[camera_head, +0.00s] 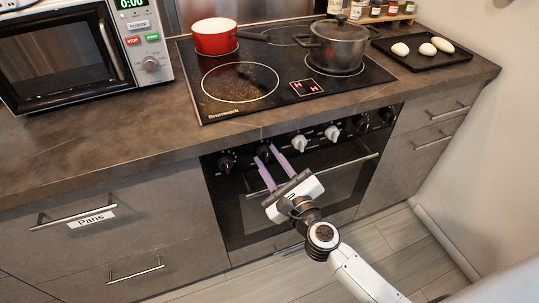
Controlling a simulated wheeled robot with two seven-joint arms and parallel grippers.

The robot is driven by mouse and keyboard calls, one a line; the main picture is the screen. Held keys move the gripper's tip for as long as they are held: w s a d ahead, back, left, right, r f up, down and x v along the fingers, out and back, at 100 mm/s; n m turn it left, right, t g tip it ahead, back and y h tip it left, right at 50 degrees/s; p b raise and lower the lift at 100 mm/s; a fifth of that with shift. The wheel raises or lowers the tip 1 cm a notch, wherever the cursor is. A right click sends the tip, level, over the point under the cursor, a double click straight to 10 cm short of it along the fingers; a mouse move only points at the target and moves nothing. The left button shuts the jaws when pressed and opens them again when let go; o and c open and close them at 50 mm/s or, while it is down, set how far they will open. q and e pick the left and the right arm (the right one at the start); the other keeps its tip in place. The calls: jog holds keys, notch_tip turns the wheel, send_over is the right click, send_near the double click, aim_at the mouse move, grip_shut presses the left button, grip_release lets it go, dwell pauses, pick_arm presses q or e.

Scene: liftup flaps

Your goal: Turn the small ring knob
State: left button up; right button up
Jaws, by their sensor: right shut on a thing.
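A row of oven knobs runs along the black front panel below the hob. My right gripper (264,152) reaches up from the lower right with two pale purple fingers. Its fingertips are at the second knob from the left, a black knob (263,147), and are shut on it; the fingers partly hide it. A black knob (226,162) is left of it, and two white knobs (299,143) are to the right. More black knobs (361,123) sit at the right end. I cannot make out a ring shape on any knob. My left gripper is not in view.
The oven door handle (345,167) crosses below the knobs, close to my right gripper. The hob (215,108) above holds a red pot (215,42) and a dark lidded pot (337,52). A microwave (55,55) stands at left. Drawer handles (72,218) stick out at lower left.

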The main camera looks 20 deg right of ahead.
jog(key=shift+n+p, duration=0.35)
jog(key=shift+n, duration=0.15)
jog(key=o, duration=1)
jog(key=shift+o, duration=0.2)
jog(key=shift+s, duration=0.1)
jog(key=s+b, duration=0.1)
jog(key=s, duration=0.9)
jog(key=shift+d+r, duration=0.2)
jog(key=shift+d, duration=0.25)
